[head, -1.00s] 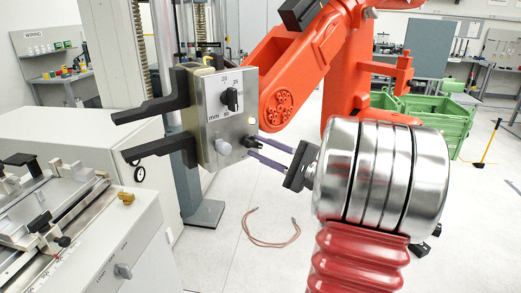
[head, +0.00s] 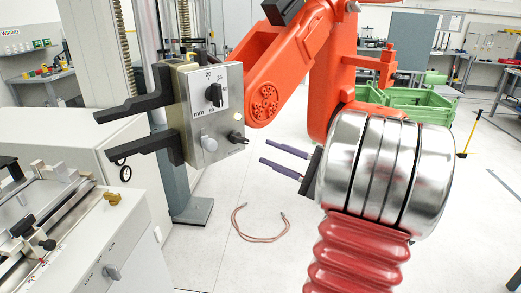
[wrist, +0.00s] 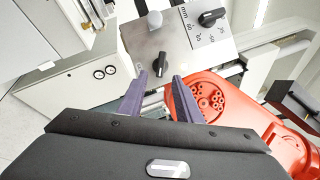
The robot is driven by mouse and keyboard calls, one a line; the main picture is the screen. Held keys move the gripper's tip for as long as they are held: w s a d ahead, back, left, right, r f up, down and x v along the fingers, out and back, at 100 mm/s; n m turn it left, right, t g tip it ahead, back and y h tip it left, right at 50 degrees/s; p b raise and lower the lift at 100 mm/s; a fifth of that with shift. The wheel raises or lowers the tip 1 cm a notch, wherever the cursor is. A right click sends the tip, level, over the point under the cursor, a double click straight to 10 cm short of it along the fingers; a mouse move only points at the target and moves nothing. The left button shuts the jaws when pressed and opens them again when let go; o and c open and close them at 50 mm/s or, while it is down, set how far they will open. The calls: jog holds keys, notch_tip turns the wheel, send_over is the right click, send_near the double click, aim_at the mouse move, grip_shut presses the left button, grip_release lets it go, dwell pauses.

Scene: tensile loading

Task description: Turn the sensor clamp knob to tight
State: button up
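The sensor box (head: 222,122) is a grey metal unit with two black arms reaching left. Its face carries a black dial (head: 214,95) marked in mm, a grey round knob (head: 208,143) and a small black knob (head: 237,137) at the lower right, which I take for the clamp knob. The small black knob also shows in the wrist view (wrist: 160,63), beyond my fingertips and between their lines. My gripper (head: 265,151) has two purple fingers, apart, with nothing between them. A clear gap separates the fingertips from the knob. I cannot read a tight mark.
A white cabinet bench (head: 85,245) with a metal fixture stands at the left. A grey column foot (head: 192,212) is below the box. A reddish cable (head: 260,238) lies on the floor. A green crate (head: 425,105) stands behind my arm.

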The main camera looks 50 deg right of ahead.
jog(key=v, duration=0.6)
jog(key=shift+w, duration=0.1)
dwell(0.5)
jog(key=w+a+f+n+g+y, duration=0.25)
jog(key=a+g, duration=0.25)
jog(key=a, duration=0.5)
jog(key=w+a+f+n+g+y, duration=0.1)
jog(key=w+a+f+n+g, duration=0.2)
jog(key=a, duration=0.8)
jog(key=s+a+f+n+g+h, duration=0.1)
jog(key=s+a+n+g+h, duration=0.1)
jog(key=s+a+n+h, duration=0.2)
jog(key=s+a+f+n+g+h, duration=0.2)
jog(key=s+a+n+g+h, duration=0.1)
jog(key=a+n, duration=0.7)
jog(key=shift+s+a+f+h, duration=0.3)
jog(key=shift+s+a+h, duration=0.6)
jog(key=shift+h, duration=0.45)
